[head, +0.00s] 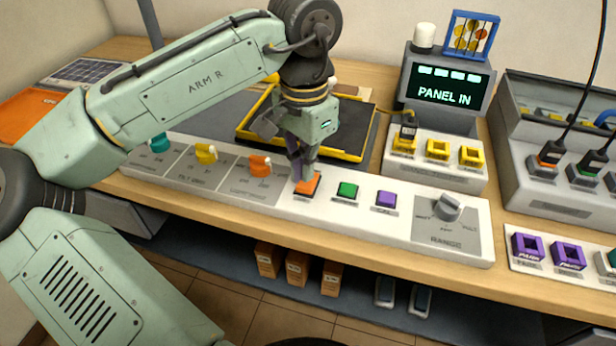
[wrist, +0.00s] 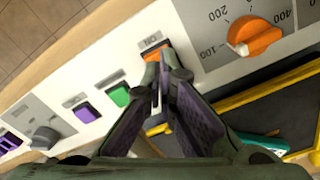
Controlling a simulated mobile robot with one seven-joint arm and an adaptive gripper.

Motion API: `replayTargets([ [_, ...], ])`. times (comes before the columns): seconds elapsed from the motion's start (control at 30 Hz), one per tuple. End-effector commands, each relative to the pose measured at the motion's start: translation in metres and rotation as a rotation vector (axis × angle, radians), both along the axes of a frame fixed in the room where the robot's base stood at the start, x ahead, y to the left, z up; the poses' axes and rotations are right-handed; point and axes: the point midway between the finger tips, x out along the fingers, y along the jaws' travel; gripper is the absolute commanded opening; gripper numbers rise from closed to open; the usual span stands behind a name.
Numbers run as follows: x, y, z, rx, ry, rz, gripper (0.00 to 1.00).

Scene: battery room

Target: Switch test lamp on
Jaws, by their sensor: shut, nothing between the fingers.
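An orange square button (head: 309,185) sits on the white control strip (head: 400,234), left of a green button (head: 347,190) and a purple button (head: 386,198). It also shows in the wrist view (wrist: 155,50), beside a small label that seems to read ON. My gripper (head: 302,176) is shut and empty, pointing down, with its fingertips at the orange button and covering part of it. The fingertips also show in the wrist view (wrist: 162,72). I cannot tell whether they touch the button. A white cylindrical cap (head: 424,37), unlit, stands on the display unit, which reads PANEL IN.
An orange knob (head: 259,165) and a yellow knob (head: 206,153) stand left of my gripper, and a grey range knob (head: 448,208) to the right. A yellow-edged black tray (head: 356,150) lies behind. Cabled connectors (head: 549,153) stand at the right.

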Motion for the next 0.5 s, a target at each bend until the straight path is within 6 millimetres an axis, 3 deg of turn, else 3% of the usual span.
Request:
replayTargets([
  [0.5, -0.0001, -0.0001, -0.0077, 0.000, 0.000, 0.000, 0.00],
])
